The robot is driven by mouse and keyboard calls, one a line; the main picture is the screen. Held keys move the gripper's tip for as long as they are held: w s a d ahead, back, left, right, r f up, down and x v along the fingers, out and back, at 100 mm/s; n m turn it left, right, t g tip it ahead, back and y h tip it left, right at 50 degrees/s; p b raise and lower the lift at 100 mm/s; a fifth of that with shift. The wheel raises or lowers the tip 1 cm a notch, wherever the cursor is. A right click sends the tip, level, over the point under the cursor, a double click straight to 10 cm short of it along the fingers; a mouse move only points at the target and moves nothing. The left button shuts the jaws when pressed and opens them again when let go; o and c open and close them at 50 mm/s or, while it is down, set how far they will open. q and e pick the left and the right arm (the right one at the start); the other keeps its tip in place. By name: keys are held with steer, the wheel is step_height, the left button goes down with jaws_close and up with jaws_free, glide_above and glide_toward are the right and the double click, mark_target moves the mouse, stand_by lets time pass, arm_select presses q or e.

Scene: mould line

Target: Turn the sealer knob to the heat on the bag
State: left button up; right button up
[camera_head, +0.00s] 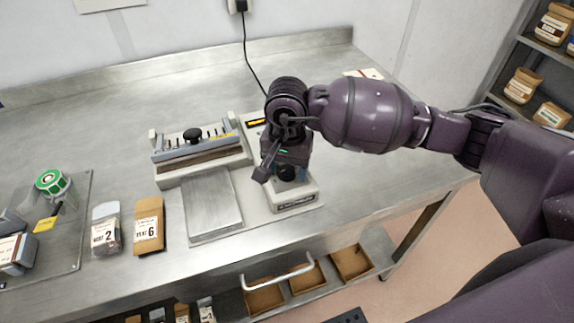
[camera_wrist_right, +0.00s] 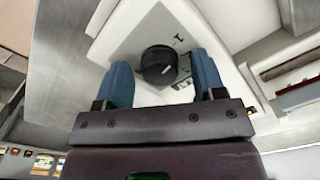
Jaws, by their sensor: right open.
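The sealer (camera_head: 200,147) stands on the steel table, with a sealing bar and a black handle on top. Its control box (camera_head: 297,200) is at its right side and carries a black knob (camera_head: 287,173). In the right wrist view the black knob (camera_wrist_right: 159,66), with a white pointer line, sits between the blue fingertips. My right gripper (camera_wrist_right: 162,80) is open around the knob, with a gap on each side. In the head view the right gripper (camera_head: 280,172) is over the control box and partly hides it. Two labelled bags, one "HEAT 2" (camera_head: 106,230) and one "HEAT 6" (camera_head: 149,226), lie left of the sealer. My left gripper is not seen.
A flat metal plate (camera_head: 212,203) lies in front of the sealing bar. A clear tray (camera_head: 75,235) with a green-topped roll (camera_head: 53,182) is at the left. A black cord (camera_head: 250,60) runs to the wall. Shelves with jars (camera_head: 553,25) stand at the right.

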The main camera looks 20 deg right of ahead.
steer(key=shift+c, duration=0.4)
steer(key=c, duration=0.7)
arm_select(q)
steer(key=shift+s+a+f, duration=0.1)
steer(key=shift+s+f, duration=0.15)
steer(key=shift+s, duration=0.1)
arm_select(e)
steer(key=shift+c, duration=0.7)
